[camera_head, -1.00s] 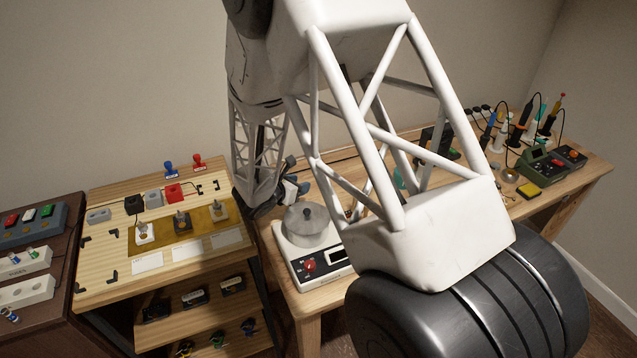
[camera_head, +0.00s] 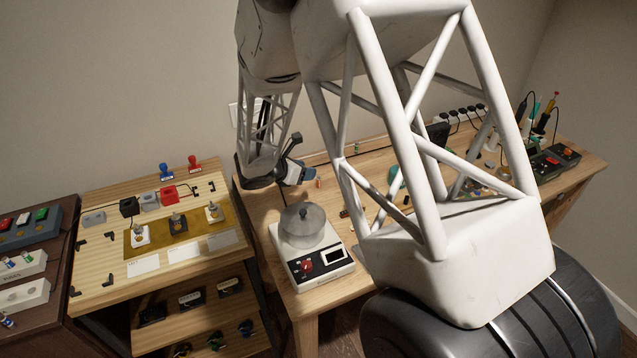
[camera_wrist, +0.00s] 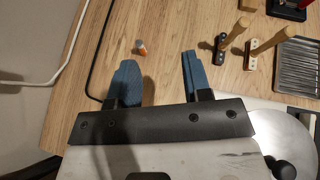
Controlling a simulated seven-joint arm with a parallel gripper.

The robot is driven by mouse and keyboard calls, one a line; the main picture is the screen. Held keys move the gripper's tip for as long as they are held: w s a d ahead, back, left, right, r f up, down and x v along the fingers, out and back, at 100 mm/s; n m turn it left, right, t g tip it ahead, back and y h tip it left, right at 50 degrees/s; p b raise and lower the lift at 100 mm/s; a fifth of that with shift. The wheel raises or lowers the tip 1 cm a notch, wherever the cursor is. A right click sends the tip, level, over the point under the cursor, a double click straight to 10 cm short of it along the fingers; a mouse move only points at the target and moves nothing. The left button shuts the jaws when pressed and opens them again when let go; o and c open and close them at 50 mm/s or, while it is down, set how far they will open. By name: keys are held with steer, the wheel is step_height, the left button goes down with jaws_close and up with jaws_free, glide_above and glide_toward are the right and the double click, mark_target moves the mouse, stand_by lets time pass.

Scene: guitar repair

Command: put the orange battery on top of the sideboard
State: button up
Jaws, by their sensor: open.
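A small orange battery (camera_head: 318,183) with a pale end is on the wooden workbench, just right of my gripper (camera_head: 304,174) in the head view. In the wrist view the battery (camera_wrist: 141,47) lies ahead of the blue fingertips and between their lines, nearer the left finger. My gripper (camera_wrist: 158,70) is open with nothing between its fingers. Two raised surfaces stand left of the bench: a light wooden shelf unit (camera_head: 95,262) and a dark brown cabinet (camera_head: 67,230) at the far left. I cannot tell which is the sideboard.
In the wrist view, wooden-handled tools (camera_wrist: 232,35) and a ribbed metal tray (camera_wrist: 297,68) lie to the right. A dark cable (camera_wrist: 98,62) runs at the left.

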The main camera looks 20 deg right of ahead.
steer(key=s+d+f+m+g+y, duration=0.1)
steer(key=d+m+g+y, duration=0.1)
steer(key=d+g, duration=0.2)
steer(key=m+t+y, duration=0.1)
steer(key=m+y, duration=0.1)
steer(key=y, duration=0.9)
glide_above(318, 188)
steer(key=d, duration=0.1)
steer(key=f, duration=0.3)
steer(key=shift+w+f, duration=0.1)
steer(key=shift+w, duration=0.15)
steer(key=shift+a+f, duration=0.15)
steer(key=shift+f, duration=1.15)
steer(key=shift+a+f, duration=0.15)
steer(key=shift+f, duration=1.15)
steer(key=shift+a+f, duration=0.1)
steer(key=shift+f, duration=1.15)
